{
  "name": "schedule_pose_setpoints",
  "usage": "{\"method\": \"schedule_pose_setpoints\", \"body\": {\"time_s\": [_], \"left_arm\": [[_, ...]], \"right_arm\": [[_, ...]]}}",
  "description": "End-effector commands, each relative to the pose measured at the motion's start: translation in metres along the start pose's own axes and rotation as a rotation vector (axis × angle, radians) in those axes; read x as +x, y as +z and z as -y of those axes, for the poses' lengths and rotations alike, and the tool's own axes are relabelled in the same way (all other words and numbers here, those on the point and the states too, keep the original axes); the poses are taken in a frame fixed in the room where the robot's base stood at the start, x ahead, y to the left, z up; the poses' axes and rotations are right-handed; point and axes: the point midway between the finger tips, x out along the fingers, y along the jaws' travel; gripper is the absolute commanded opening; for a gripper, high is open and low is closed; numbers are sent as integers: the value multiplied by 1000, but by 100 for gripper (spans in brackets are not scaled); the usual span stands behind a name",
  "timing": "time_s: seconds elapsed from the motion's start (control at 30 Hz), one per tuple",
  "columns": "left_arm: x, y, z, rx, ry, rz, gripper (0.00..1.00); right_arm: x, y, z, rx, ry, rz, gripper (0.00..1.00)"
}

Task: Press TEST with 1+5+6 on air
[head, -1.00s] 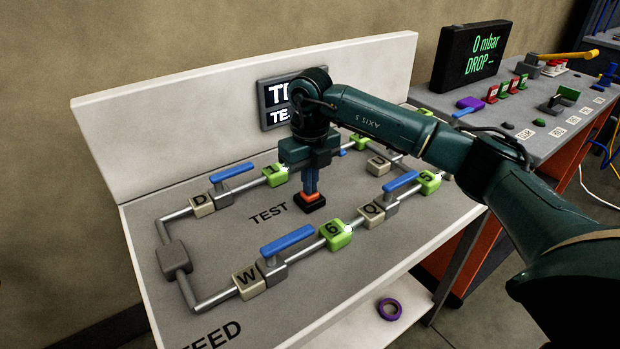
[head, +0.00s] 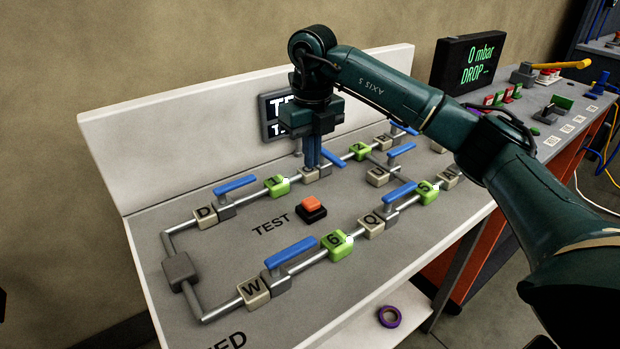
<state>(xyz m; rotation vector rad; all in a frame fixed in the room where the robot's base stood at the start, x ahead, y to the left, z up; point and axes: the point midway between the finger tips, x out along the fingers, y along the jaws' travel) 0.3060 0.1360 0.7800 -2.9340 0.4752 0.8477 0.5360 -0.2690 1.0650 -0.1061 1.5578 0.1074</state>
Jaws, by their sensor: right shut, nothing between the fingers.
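The TEST button (head: 311,204) is an orange cap on a black base, in the middle of the panel (head: 240,265) in the head view, with nothing on it. My right gripper (head: 312,165) is shut and empty. It hangs pointing down behind the button, by the rear pipe and a block whose letter it partly hides. Green blocks 1 (head: 277,186), 6 (head: 337,243) and 5 (head: 427,192) sit on the pipes. Another green block (head: 359,151) sits on the rear pipe. Blue-handled valves D (head: 207,217), W (head: 254,292) and Q (head: 371,225) stand beside them. My left gripper is out of view.
A small screen (head: 271,133) on the backboard is mostly hidden by my arm. A black display (head: 480,55) reads "0 mbar DROP --". A side bench (head: 560,125) at the right holds small coloured parts. A purple tape ring (head: 389,316) lies on the lower shelf.

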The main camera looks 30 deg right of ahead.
Motion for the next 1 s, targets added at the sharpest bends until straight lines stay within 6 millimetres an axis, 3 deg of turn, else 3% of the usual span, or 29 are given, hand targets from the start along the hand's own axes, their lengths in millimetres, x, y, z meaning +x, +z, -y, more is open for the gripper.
{"method": "schedule_pose_setpoints", "body": {"time_s": [0.1,0.3,1.0], "left_arm": [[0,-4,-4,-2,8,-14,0],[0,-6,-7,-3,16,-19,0],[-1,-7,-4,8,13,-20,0]], "right_arm": [[-21,1,-1,0,1,5,0],[-37,1,0,0,1,3,0],[-39,1,0,0,1,3,0]]}}
